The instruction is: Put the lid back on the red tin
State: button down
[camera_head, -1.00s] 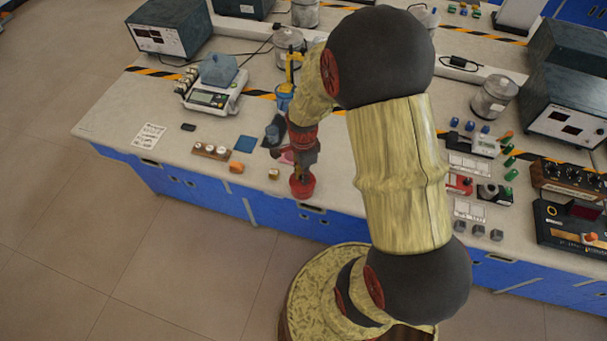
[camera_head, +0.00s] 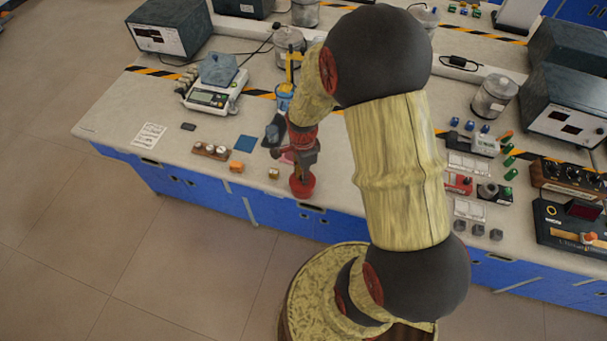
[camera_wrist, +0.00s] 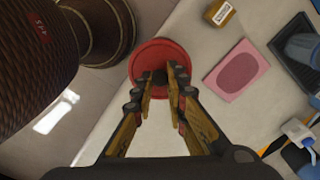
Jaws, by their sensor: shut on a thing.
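The red tin (camera_head: 302,189) stands near the front edge of the bench, below my gripper in the head view. My gripper (camera_wrist: 160,88) points down over it, with its fingers close together on the middle of the red round lid (camera_wrist: 151,52). The fingers hide the part they grip. In the wrist view the lid covers the tin, so I cannot tell whether it is seated or slightly above the rim. In the head view my gripper (camera_head: 302,168) hides the tin's top edge.
A dark tray (camera_wrist: 300,50) lies beyond the pad. The bench's front edge is very close to the tin.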

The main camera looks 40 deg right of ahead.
jog(key=c, duration=1.8)
grip_release()
jog(key=o, duration=0.5)
jog(key=shift+c, duration=0.2)
jog(key=shift+o, duration=0.6)
jog(key=shift+r, duration=0.15)
jog(key=shift+r+p, duration=2.7)
jog(key=shift+r, duration=0.7)
jog(key=c, duration=0.3)
